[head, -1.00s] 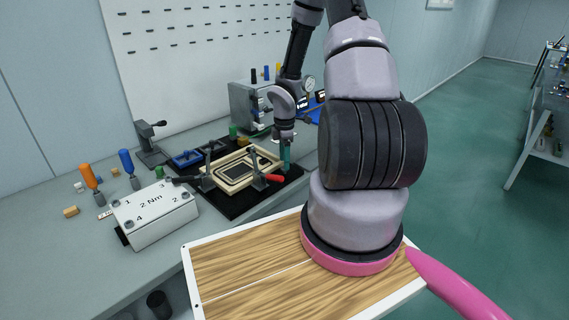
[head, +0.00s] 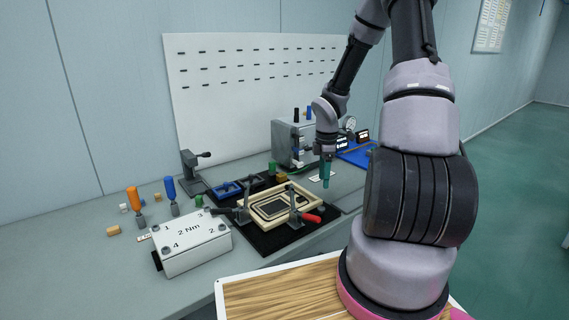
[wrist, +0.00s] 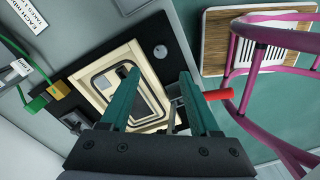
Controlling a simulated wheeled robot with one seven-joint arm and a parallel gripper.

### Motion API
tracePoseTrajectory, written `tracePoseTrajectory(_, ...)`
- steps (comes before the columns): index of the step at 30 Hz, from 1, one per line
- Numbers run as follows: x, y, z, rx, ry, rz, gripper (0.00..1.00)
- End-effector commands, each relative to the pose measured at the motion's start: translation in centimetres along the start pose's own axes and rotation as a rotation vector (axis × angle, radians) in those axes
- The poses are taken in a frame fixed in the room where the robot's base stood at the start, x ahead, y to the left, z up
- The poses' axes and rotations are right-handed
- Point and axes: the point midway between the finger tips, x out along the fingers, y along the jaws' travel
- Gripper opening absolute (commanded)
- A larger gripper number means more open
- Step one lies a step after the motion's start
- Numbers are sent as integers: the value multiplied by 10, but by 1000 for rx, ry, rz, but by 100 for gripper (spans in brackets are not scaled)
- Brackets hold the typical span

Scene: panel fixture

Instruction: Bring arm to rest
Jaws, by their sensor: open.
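My gripper (head: 327,174) hangs fingers down above the bench, to the right of and higher than the panel fixture. In the wrist view my gripper (wrist: 163,98) shows two teal fingers spread apart with nothing between them. The fixture's cream frame (head: 311,205) sits on a black mat (head: 262,242) and holds a dark panel (head: 270,209). The frame also shows beyond my fingers in the wrist view (wrist: 90,86). A red-handled toggle clamp (head: 312,218) stands at the frame's right front.
A white box marked 2 Nm (head: 193,243) and orange (head: 134,199) and blue (head: 170,187) drivers stand to the left. A grey instrument box (head: 288,140) and blue tray (head: 357,156) are behind. A pegboard (head: 225,110) lines the wall.

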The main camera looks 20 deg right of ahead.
Motion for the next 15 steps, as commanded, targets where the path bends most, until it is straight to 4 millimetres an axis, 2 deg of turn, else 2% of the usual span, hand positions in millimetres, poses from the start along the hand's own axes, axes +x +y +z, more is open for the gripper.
tracePoseTrajectory(4, -8, 0, 0, 22, -9, 8, 62)
tracePoseTrajectory(7, -32, -1, 0, 98, -32, 34, 62)
tracePoseTrajectory(11, -84, -10, -4, 282, -62, 97, 62)
tracePoseTrajectory(15, -145, -29, -13, 522, -55, 179, 62)
